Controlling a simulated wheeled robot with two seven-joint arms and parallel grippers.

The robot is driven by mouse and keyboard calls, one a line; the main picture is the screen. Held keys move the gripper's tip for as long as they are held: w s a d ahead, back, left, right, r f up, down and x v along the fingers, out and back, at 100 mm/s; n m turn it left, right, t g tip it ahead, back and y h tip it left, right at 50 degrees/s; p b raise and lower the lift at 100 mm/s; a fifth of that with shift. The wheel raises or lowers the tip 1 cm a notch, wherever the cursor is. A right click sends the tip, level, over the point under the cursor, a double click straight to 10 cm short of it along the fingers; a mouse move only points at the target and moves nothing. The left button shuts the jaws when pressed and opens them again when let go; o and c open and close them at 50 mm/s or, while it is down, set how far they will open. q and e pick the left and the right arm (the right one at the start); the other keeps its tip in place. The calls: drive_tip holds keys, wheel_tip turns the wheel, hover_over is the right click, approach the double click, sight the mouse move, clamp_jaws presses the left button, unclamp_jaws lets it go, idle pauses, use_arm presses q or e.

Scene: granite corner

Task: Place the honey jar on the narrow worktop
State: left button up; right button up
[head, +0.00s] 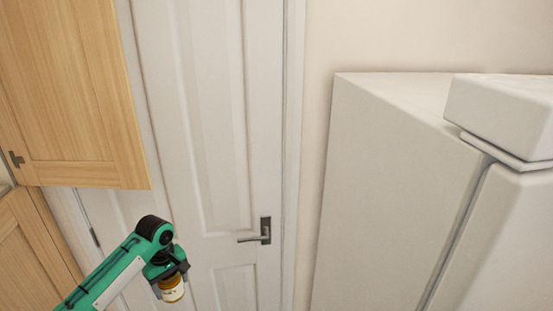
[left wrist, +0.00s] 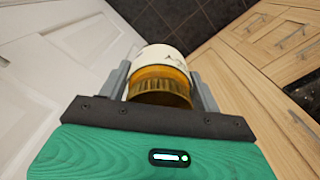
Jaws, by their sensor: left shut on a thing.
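The honey jar (head: 172,289) has a pale label and an amber-gold end. It hangs in my left gripper (head: 170,278) at the lower left of the head view, in front of a white door. In the left wrist view the jar (left wrist: 162,75) sits between the two grey fingers of my left gripper (left wrist: 160,88), which are shut on it. The jar is clear of any surface that I can see. The narrow worktop cannot be made out in either view. My right gripper is not in view.
A white panelled door (head: 215,120) with a lever handle (head: 258,237) stands behind the arm. Wooden cabinets (head: 70,90) are at the left. A large white fridge-like unit (head: 385,190) fills the right. Dark floor tiles (left wrist: 190,18) show in the left wrist view.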

use_arm(q)
drive_tip(key=s+d+r+m, duration=0.4)
drive_tip(key=s+m, duration=0.1)
drive_tip(key=s, duration=0.4)
drive_tip(key=s+d+r+m, duration=0.4)
drive_tip(key=s+r, duration=0.1)
drive_tip(key=s, duration=0.3)
wheel_tip(320, 180, down, 13)
drive_tip(key=b, duration=1.2)
drive_tip(key=shift+s+d+b, duration=0.15)
drive_tip(key=shift+d+b, duration=0.1)
drive_tip(key=shift+b, duration=0.05)
drive_tip(key=shift+a, duration=0.1)
